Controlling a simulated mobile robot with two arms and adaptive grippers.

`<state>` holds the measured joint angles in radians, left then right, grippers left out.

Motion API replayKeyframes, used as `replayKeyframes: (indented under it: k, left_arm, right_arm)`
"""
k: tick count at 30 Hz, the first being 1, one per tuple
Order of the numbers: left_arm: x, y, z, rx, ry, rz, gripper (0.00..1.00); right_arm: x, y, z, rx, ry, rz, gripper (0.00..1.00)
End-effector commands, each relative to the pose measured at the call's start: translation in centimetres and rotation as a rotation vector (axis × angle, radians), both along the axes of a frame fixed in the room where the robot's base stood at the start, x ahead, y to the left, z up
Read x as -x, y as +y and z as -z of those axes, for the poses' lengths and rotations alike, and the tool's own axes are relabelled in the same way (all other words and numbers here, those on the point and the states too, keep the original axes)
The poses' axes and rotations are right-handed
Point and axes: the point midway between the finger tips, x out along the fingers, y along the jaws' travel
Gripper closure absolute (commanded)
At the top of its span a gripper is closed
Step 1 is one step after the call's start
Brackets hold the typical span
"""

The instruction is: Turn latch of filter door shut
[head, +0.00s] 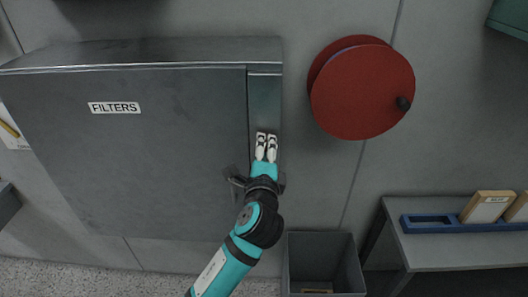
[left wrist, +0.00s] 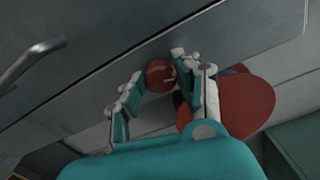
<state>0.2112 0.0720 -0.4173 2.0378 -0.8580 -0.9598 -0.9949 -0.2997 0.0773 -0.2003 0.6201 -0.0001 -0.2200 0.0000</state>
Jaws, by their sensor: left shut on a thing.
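The grey filter cabinet (head: 150,150) with a "FILTERS" label fills the left of the head view. Its front panel lies flat and looks closed. My left gripper (head: 266,146) is at the right end of the cabinet, fingers pointing at its front. In the left wrist view the fingers (left wrist: 157,88) are on either side of a small round red knob, the latch (left wrist: 160,75), and are shut on it. The latch is hidden in the head view. A metal bar handle (left wrist: 30,62) shows on the door at the left of the wrist view. My right gripper is not in view.
A red reel (head: 362,90) with a dark knob hangs on the wall right of the cabinet. A grey open bin (head: 324,255) stands below. A bench (head: 450,248) with a blue tray (head: 432,225) is at the lower right. Wall between reel and bench is clear.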

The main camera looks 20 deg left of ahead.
Motion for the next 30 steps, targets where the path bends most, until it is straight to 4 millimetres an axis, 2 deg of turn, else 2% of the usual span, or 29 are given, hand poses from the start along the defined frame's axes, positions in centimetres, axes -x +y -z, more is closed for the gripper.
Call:
replayKeyframes:
  k: [12,29,30]
  left_arm:
    - [0.0,0.01,0.24,0.183,-0.05,-0.001,1.0]
    - [0.01,0.0,0.25,0.21,-0.056,-0.001,1.0]
    - [0.01,0.0,0.25,0.21,-0.056,-0.001,0.64]
  right_arm:
    - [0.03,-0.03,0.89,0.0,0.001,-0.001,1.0]
    - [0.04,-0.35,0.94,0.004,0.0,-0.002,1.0]
    - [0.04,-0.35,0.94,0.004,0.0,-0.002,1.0]
